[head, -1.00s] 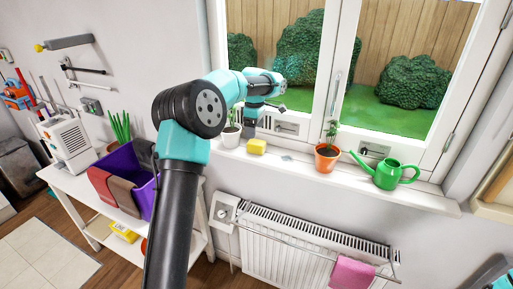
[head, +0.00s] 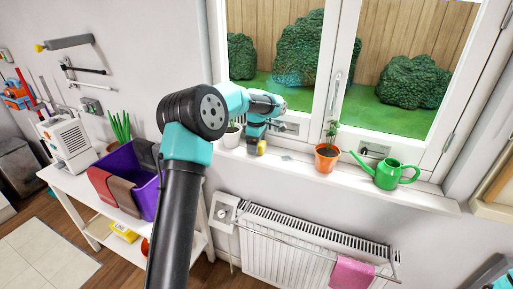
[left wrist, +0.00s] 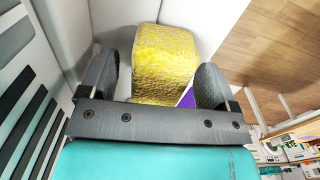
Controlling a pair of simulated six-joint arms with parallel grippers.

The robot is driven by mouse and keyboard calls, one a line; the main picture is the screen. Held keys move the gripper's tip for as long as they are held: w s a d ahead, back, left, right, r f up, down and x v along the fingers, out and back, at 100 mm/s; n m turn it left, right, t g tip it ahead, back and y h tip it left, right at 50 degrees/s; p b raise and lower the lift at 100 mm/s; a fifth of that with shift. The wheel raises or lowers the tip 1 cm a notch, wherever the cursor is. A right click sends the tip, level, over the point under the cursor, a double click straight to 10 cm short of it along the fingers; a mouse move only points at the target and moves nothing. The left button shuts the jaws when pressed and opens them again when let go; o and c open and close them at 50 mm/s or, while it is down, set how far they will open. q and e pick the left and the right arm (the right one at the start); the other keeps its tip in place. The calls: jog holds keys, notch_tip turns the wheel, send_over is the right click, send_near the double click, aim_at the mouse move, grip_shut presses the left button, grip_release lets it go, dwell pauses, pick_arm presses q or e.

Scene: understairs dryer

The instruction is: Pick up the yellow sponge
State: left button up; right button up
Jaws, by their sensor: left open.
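The yellow sponge (head: 262,147) sits on the white windowsill, between the white pot and the orange pot. My left gripper (head: 256,147) is down at the sponge and hides part of it in the head view. In the left wrist view the sponge (left wrist: 164,60) lies between the two dark fingers of my left gripper (left wrist: 158,82). The jaws are open, with a gap showing between the sponge and the left finger. My right gripper is not in view.
A white pot (head: 231,136) stands close left of the gripper. An orange potted plant (head: 327,158) and a green watering can (head: 387,175) stand further right on the sill (head: 420,192). The window frame is close behind; a radiator (head: 290,245) hangs below.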

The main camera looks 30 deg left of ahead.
pick_arm(q)
jog(key=shift+f, duration=0.5)
jog(key=c, duration=1)
jog(key=shift+r, duration=1.85)
jog(key=s+d+r, duration=0.1)
jog(key=s+d, duration=0.7)
jog(key=s, duration=0.5)
jog(key=shift+s+d+r, duration=0.15)
jog(key=shift+s, duration=0.2)
